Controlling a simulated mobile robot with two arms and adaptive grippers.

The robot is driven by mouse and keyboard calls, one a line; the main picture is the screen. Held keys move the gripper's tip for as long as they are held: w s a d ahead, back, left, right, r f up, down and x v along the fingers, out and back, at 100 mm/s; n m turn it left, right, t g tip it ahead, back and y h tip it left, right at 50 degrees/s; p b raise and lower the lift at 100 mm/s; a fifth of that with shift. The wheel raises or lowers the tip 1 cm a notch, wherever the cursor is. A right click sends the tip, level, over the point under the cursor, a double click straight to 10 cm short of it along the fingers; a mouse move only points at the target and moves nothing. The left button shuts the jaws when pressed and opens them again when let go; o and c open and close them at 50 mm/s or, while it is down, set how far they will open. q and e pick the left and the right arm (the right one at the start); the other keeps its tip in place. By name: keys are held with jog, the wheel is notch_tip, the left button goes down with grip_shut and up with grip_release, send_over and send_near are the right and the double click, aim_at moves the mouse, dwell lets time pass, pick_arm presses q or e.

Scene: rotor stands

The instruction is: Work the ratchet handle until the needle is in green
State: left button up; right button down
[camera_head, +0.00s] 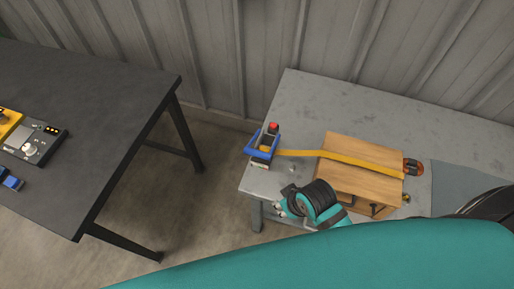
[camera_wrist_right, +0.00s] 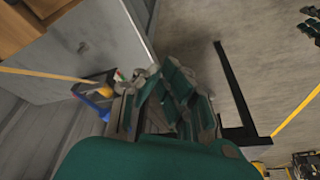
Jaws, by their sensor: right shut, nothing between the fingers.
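The ratchet has a blue handle frame (camera_head: 262,153) and sits at the left end of the grey table. A yellow strap (camera_head: 345,159) runs from it across a wooden crate (camera_head: 345,185). In the right wrist view the blue handle (camera_wrist_right: 97,117) is left of my fingers. A small patch with red and green (camera_wrist_right: 119,75) beside it may be the gauge; its needle is too small to read. My right gripper (camera_head: 281,206) is shut and empty, in front of the ratchet and apart from it. Finger-like parts (camera_wrist_right: 311,29), probably my left gripper, show at the wrist view's edge.
An orange and black fitting (camera_head: 413,167) is at the strap's far end. A dark table (camera_head: 95,110) stands to the left with several devices, across a floor gap. A corrugated wall is behind.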

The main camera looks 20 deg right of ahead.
jog(key=w+a+r+n+g+y+p, duration=0.1)
jog(key=w+a+r+n+y, duration=0.15)
jog(key=a+r+n, duration=0.4)
jog(key=w+a+r+n+g+y+p, duration=0.1)
jog(key=w+a+r+n, duration=0.25)
jog(key=a, duration=0.55)
jog(key=w+d+f+n+h, duration=0.1)
jog(key=w+d, duration=0.3)
jog(key=w+d+f+n+g+h, duration=0.1)
jog(key=w+d+n, duration=0.1)
jog(key=w+d, duration=0.3)
jog(key=w+d+f+n+h, duration=0.1)
jog(key=w+d+n+h, duration=0.1)
jog(key=w+d, duration=0.2)
jog(key=shift+w+d+g, duration=0.3)
jog(key=shift+w+d, duration=0.05)
jog(key=shift+d, duration=0.4)
jog(key=shift+w+d+r, duration=0.1)
jog(key=shift+w+d, duration=0.1)
jog(key=shift+d, duration=0.15)
